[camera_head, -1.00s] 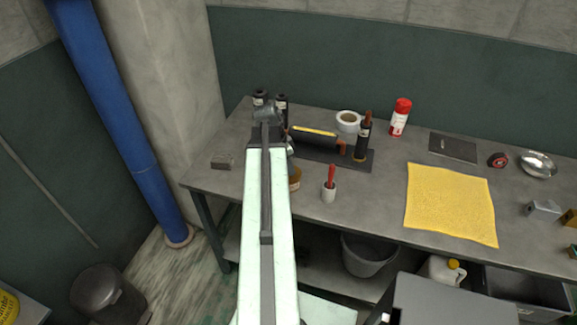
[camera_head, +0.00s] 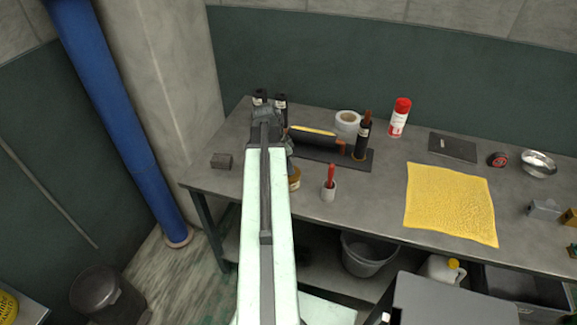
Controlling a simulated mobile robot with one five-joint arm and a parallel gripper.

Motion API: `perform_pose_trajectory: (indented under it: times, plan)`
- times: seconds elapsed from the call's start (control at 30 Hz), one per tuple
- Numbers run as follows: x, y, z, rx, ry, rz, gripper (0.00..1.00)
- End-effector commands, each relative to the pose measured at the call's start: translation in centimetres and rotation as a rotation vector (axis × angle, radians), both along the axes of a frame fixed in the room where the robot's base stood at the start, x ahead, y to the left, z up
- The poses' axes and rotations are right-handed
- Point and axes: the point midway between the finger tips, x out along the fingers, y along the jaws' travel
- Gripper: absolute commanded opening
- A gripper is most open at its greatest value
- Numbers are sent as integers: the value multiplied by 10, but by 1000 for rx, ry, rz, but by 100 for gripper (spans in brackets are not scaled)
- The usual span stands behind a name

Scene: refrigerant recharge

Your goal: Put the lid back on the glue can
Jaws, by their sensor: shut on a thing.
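The glue can (camera_head: 294,183) is a small amber-brown container on the bench, just right of my arm. My arm covers its left part and its top is hard to make out. My gripper (camera_head: 290,158) is mostly hidden behind my arm; a grey-green part of it shows just above the can. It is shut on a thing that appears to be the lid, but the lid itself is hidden. I cannot tell whether the lid touches the can.
A white cup with a red-handled tool (camera_head: 329,186) stands close right of the can. Behind are a dark tray (camera_head: 322,156), a dark bottle (camera_head: 362,138) and a tape roll (camera_head: 347,121). A yellow cloth (camera_head: 450,205) covers the bench at right.

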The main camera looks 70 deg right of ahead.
Motion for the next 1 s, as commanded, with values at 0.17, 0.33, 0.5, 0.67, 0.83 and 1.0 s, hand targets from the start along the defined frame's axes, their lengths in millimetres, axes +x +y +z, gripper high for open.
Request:
perform_pose_trajectory:
  times: [0.17, 0.33, 0.5, 0.67, 0.83, 1.0]
  plan:
    - [0, 0, -2, 0, 0, 0, 0]
    - [0, 0, -2, 0, 0, 0, 0]
    - [0, 0, -2, 0, 0, 1, 0]
    - [1, 0, -2, 0, 0, 1, 0]
    - [1, 0, -2, 0, 0, 1, 28]
    - [1, 0, -2, 0, 0, 1, 45]
